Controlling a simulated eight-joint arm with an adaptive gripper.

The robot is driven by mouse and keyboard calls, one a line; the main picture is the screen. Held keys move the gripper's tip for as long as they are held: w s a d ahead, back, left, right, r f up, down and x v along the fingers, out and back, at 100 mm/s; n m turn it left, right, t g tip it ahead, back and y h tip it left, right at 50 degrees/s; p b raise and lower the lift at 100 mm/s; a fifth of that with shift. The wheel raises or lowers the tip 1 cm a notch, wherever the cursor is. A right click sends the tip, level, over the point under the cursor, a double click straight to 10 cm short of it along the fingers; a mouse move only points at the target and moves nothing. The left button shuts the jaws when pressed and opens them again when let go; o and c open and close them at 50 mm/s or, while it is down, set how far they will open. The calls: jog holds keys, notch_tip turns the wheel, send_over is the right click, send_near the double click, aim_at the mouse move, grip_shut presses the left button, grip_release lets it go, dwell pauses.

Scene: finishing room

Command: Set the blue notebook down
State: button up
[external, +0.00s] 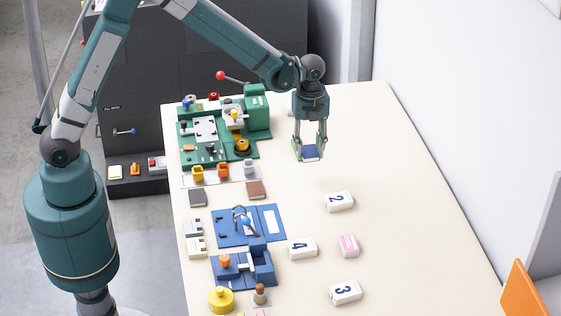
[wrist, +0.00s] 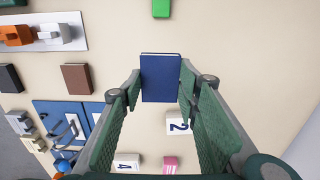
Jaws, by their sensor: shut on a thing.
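The blue notebook (wrist: 160,78) is between the fingers of my gripper (wrist: 158,92) in the wrist view, with a finger on each side of it. In the external view my gripper (external: 309,150) points down over the far part of the table and is shut on the blue notebook (external: 310,153). The notebook looks to be above the table surface; the exact gap is hard to tell. A dark notebook (external: 198,197) and a brown notebook (external: 256,189) lie on the table to the left.
White blocks numbered 2 (external: 338,202), 4 (external: 302,248) and 3 (external: 346,292) and a pink block (external: 349,245) lie nearer the camera. A green fixture (external: 258,112) and blue fixtures (external: 264,262) line the left side. The table's right side (external: 410,190) is clear.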

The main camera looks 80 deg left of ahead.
send_over(308, 176)
jog(key=shift+d+f, duration=0.1)
jog(key=shift+f, duration=2.3)
jog(key=shift+f, duration=0.15)
jog(key=shift+f, duration=1.75)
jog(key=shift+f+b, duration=0.1)
jog(key=shift+b, duration=0.25)
jog(key=o, duration=0.5)
jog(key=shift+f, duration=0.1)
jog(key=shift+c, duration=0.2)
jog(key=o, duration=0.4)
jog(key=shift+r, duration=0.2)
notch_tip(308, 176, up, 12)
jog(key=shift+r+p, duration=0.1)
jog(key=shift+p, duration=0.35)
